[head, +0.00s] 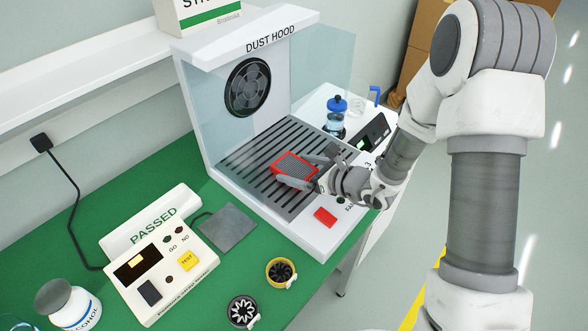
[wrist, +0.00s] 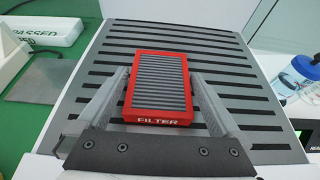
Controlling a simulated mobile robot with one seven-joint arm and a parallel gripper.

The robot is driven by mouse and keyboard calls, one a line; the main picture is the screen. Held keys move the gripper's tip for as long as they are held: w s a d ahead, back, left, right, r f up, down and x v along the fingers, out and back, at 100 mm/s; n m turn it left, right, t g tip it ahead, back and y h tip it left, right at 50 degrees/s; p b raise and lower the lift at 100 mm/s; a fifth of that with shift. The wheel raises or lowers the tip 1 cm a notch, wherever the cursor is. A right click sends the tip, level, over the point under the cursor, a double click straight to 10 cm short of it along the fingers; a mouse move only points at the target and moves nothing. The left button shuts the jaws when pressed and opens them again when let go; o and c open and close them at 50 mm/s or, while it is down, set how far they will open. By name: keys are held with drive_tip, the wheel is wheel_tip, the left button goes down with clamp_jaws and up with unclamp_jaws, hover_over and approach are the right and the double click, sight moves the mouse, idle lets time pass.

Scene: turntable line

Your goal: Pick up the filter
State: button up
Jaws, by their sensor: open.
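The filter (head: 294,168) is a red-framed rectangular block with a grey pleated face. It lies on the slotted grey floor of the dust hood in the head view. In the wrist view the filter (wrist: 158,86) lies face up, with the word FILTER on its near edge. My gripper (head: 302,170) is at the filter. In the wrist view my gripper (wrist: 155,100) is open, with one finger on each side of the filter's near part. I cannot tell whether either finger touches it.
The dust hood (head: 190,80) has clear side panels and a fan at its back. On the green bench are a tester (head: 160,265), a grey plate (head: 229,228) and two small fans (head: 281,272). A blue-capped bottle (head: 336,118) stands to the hood's right.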

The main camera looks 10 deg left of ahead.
drive_tip(key=c, duration=1.2)
drive_tip(key=shift+r, duration=0.15)
